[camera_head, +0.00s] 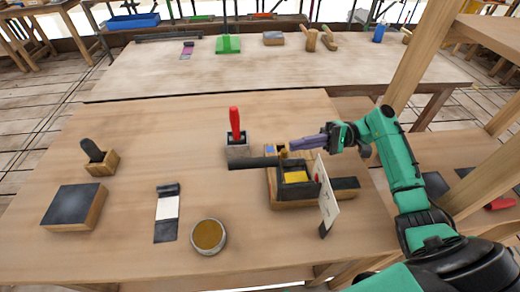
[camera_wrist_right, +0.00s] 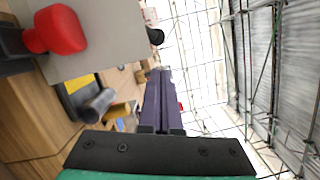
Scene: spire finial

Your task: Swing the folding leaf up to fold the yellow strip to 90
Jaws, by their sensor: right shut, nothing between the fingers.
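A small folding device with a wooden base (camera_head: 290,203) and dark metal parts stands at the right of the near table in the head view. The yellow strip (camera_head: 295,176) lies in it, looking flat; its edge also shows in the wrist view (camera_wrist_right: 80,84). A dark bar (camera_head: 252,163) reaches left from the device; I cannot tell which part is the folding leaf. A red knob (camera_wrist_right: 60,29) shows large in the wrist view, beside a pale plate (camera_wrist_right: 112,30). My right gripper (camera_head: 296,145) is shut and empty, just behind and above the device. My left gripper is out of view.
An upright white panel (camera_head: 329,195) stands at the device's right side. A red-handled tool in a block (camera_head: 236,145) stands to its left. A round tin (camera_head: 208,236), a black-and-white strip (camera_head: 167,212) and a dark-topped block (camera_head: 74,205) lie farther left. Table is clear between them.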

